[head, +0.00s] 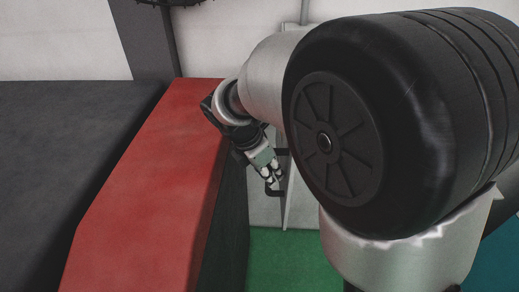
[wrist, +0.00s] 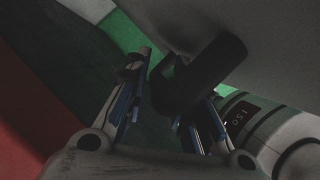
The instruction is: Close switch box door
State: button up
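The switch box door (head: 293,190) stands out as a pale grey panel, seen nearly edge-on beyond my arm in the head view. It fills the upper right of the wrist view as a grey surface (wrist: 285,45). A black bar handle (wrist: 205,72) sticks out from it. My gripper (head: 270,178) is beside the door at the handle. In the wrist view its fingers (wrist: 165,80) are apart, with the handle's hooked end showing between or just beyond them. I cannot tell whether they touch it. My arm hides much of the box.
A red-edged block (head: 150,185) with a dark top (head: 70,150) stands close on the left of my gripper. Green floor (head: 285,262) lies below the door. A pale wall (head: 240,30) and a dark post (head: 145,40) are behind.

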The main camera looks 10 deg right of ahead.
jog(key=shift+c, duration=0.4)
grip_shut()
jog(key=shift+d, duration=0.1)
